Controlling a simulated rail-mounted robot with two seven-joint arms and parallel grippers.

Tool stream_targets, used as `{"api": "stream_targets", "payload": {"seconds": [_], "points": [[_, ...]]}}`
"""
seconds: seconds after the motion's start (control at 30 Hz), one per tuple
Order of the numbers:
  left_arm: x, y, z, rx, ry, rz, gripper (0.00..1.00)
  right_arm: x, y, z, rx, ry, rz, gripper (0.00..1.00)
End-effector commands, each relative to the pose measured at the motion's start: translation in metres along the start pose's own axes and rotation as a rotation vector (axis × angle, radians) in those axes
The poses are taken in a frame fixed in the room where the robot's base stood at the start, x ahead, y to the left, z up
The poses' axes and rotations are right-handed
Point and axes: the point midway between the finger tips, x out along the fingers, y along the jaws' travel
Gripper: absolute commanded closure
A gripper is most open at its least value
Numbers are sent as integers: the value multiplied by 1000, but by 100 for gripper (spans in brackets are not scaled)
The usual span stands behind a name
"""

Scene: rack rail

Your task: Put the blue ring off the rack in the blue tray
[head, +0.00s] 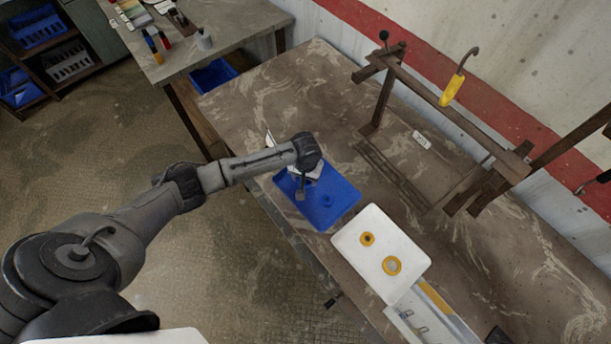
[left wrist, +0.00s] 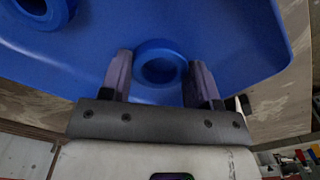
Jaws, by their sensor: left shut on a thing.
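The blue tray (head: 340,208) lies on the workbench in the head view, and its floor fills much of the left wrist view (left wrist: 230,35). My left gripper (head: 301,190) is over the tray's left part. In the left wrist view, its two fingers (left wrist: 160,72) are shut on a blue ring (left wrist: 160,50), one on each side. I cannot tell whether this ring touches the tray floor. A second blue ring (head: 327,201) lies in the tray and also shows in the left wrist view (left wrist: 42,12). The rack (head: 450,103) stands at the back of the bench.
A white tray (head: 350,246) with two yellow rings (head: 392,266) adjoins the blue tray. A yellow piece (head: 452,89) hangs at the rack's rail on a hook. A small white label (head: 421,140) lies near the rack. The bench's back left area is clear.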

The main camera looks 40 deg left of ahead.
Motion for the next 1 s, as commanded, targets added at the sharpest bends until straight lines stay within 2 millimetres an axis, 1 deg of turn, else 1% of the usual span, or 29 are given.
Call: {"api": "stream_targets", "payload": {"seconds": [0.1, 0.13, 0.37, 0.67, 0.77, 0.87, 1.0], "points": [[3, 0, 0, 0, -1, 0, 68, -1, -1, -1, 3, 1, -3, 57], [3, 0, 0, 0, -1, 0, 41, 0, -1, -1, 4, 1, -3, 57], [2, 0, 0, 0, 0, 0, 19, 0, -2, -1, 8, 2, -6, 57], [0, 0, 0, 0, 1, 0, 19, 0, -2, -1, 8, 2, -6, 57], [-10, 0, -1, 0, 1, -1, 19, -2, -2, -2, 7, 2, -6, 57], [-26, 0, -1, 1, 2, 0, 19, -5, -1, -2, 5, 2, -4, 57], [-54, 0, -1, 1, 2, 2, 19, -8, 0, -3, 1, 1, -1, 57]]}}
